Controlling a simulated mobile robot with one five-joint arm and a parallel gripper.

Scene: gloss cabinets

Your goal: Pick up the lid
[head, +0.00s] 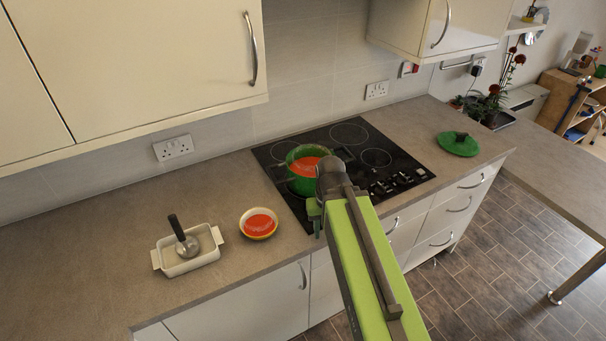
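The green lid (458,144) with a dark knob lies on the grey worktop to the right of the black hob. My arm reaches in from the bottom right, and my gripper (314,212) is at its far end, near the hob's front edge. It is beside the green pot and well to the left of the lid. The arm's end hides part of the gripper, so I cannot tell how far the fingers are apart.
A green pot (303,170) with red contents stands on the hob (349,134). A bowl with red contents (258,223) and a white dish (187,266) holding a ladle (183,241) stand to the left. Wall cabinets (441,30) overhang the back. A potted plant (493,107) stands behind the lid.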

